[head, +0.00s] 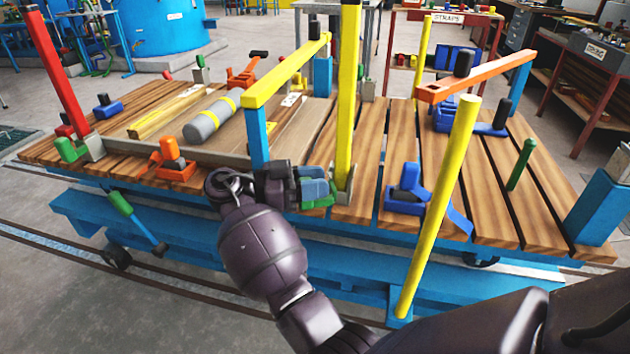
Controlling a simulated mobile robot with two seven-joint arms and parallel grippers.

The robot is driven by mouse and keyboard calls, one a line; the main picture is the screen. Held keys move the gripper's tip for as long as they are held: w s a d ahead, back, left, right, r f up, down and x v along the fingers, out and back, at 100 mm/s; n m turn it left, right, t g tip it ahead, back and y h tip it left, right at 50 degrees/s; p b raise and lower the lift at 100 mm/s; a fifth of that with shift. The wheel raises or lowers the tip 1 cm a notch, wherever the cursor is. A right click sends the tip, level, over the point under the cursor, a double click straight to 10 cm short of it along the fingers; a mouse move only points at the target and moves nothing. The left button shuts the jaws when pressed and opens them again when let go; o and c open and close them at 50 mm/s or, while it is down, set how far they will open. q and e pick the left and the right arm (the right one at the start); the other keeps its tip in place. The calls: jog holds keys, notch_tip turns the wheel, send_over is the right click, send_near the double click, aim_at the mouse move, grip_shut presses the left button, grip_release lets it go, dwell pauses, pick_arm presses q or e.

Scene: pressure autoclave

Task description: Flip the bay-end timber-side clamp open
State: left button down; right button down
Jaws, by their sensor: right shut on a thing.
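My right gripper (300,186) is at the cart's near edge, at the foot of the near yellow post (348,90). It is shut on the green clamp (318,203) there, and its wrist and fingers hide much of that clamp, so its exact pose is unclear. Other clamps on the deck are an orange one (172,162) left of my gripper, a blue one (407,190) to its right, and a green one (70,150) by the red post. I cannot tell from labels which is the bay-end timber-side clamp. My left gripper is not in view.
The slatted wooden cart deck (500,210) carries a grey cylinder (210,120) and timber (165,112). A yellow beam (285,70) on a blue post (257,135) rises just left of my gripper. A leaning yellow pole (438,200) stands to the right, near my arm.

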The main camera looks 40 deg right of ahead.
jog(key=c, duration=0.8)
grip_release()
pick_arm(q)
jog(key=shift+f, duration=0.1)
pick_arm(e)
jog(key=shift+a, duration=0.1)
jog(key=shift+w+a+f, duration=0.1)
jog(key=shift+w+a, duration=0.05)
jog(key=shift+a, duration=0.05)
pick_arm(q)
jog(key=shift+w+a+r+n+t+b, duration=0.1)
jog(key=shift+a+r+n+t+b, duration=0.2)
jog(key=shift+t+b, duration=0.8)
pick_arm(e)
jog(key=v, duration=1)
jog(key=shift+b, duration=0.35)
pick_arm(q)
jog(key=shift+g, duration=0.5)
pick_arm(e)
jog(key=shift+a, duration=0.1)
